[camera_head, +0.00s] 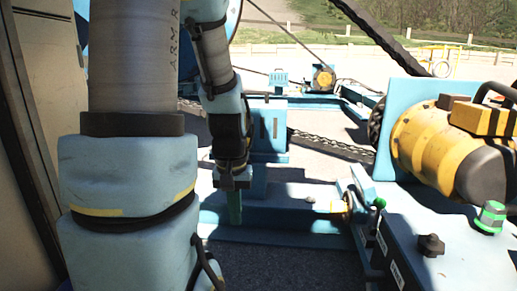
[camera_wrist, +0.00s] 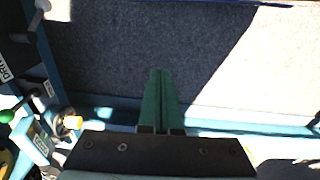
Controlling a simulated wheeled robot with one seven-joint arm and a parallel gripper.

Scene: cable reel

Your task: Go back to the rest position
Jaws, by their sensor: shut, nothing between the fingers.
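My gripper (camera_wrist: 159,82) shows in the wrist view as two green fingers lying close together with nothing between them. It points down over dark grey ground. In the head view my gripper (camera_head: 234,220) hangs at the end of my blue and grey arm, left of the picture's middle, in front of a blue beam (camera_head: 290,218). Whether it touches the beam cannot be told. My arm hides part of the scene on the left.
A yellow motor (camera_head: 418,138) sits on the blue frame at the right. Below it, a blue panel carries a green-topped lever (camera_head: 378,204), a black knob (camera_head: 431,245) and a green button (camera_head: 490,217). A dark chain (camera_head: 330,145) runs behind. Grey ground is open at the bottom middle.

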